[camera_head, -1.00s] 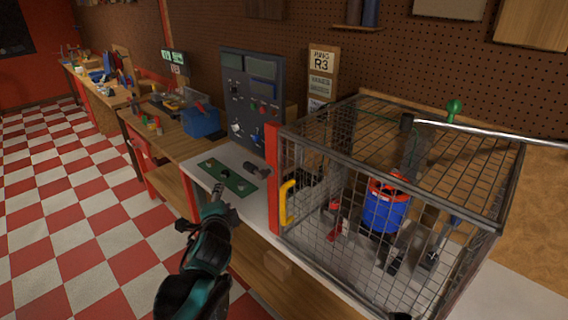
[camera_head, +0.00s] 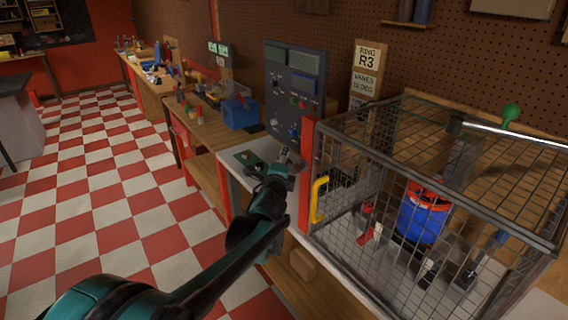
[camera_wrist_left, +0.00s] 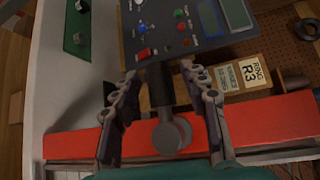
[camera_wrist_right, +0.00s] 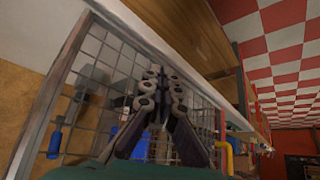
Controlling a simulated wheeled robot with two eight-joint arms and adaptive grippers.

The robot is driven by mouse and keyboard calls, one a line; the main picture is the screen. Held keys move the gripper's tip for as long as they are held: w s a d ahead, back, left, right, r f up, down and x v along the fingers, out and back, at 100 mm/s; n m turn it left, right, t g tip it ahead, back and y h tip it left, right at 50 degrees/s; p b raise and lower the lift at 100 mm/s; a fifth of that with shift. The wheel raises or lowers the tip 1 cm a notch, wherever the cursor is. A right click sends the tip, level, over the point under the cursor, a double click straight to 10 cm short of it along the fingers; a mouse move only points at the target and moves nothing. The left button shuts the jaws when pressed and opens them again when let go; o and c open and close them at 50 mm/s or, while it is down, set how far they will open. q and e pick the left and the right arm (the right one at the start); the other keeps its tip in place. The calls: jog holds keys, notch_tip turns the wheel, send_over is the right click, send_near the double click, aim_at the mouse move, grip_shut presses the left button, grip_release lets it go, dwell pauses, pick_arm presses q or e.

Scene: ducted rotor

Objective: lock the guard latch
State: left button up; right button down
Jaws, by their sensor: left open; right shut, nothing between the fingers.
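The guard is a wire mesh cage (camera_head: 445,190) with a red post (camera_head: 306,175) and a yellow handle (camera_head: 319,198) at its left edge. In the left wrist view, a latch-like part with a round grey knob (camera_wrist_left: 172,132) and a dark cylinder (camera_wrist_left: 160,88) lies across the red post. My left gripper (camera_wrist_left: 159,72) is open, one finger on each side of this part; contact cannot be told. In the head view my left gripper (camera_head: 286,158) hides most of it. My right gripper (camera_wrist_right: 160,75) is shut and empty, in front of the cage mesh.
A blue rotor unit (camera_head: 420,222) stands inside the cage. A control panel (camera_head: 294,92) rises behind my left gripper. A green plate (camera_head: 249,161) lies on the white bench top beside it. The checkered floor (camera_head: 120,190) to the left is clear.

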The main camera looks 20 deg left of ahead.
pick_arm(q)
grip_shut()
